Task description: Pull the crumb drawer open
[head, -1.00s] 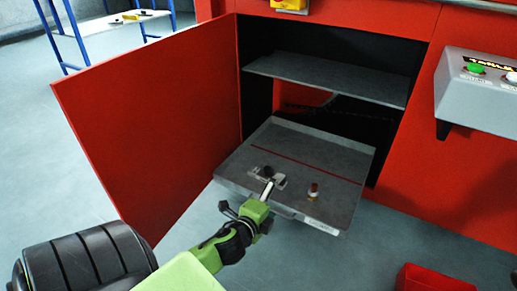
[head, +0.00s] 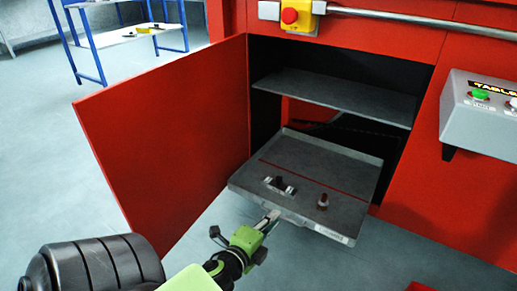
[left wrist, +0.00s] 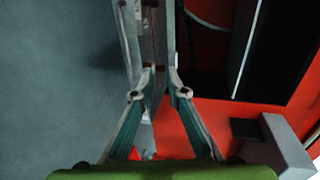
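The crumb drawer (head: 340,184), a shallow grey tray with a dark red line across it, stands out of the red cabinet. It holds a dark and light fitting (head: 279,185) and a small brown-and-white piece (head: 323,202). My left gripper (head: 272,217) is at the drawer's front edge, left of its middle. The drawer (left wrist: 131,40) shows edge-on beyond the tips. Whether a finger touches the drawer is unclear. My right gripper is out of view.
The red cabinet door (head: 170,140) stands open on the left. A grey shelf (head: 335,97) is above the drawer. A grey control box (head: 475,115) is at right, and a yellow emergency-stop box (head: 290,17) is above.

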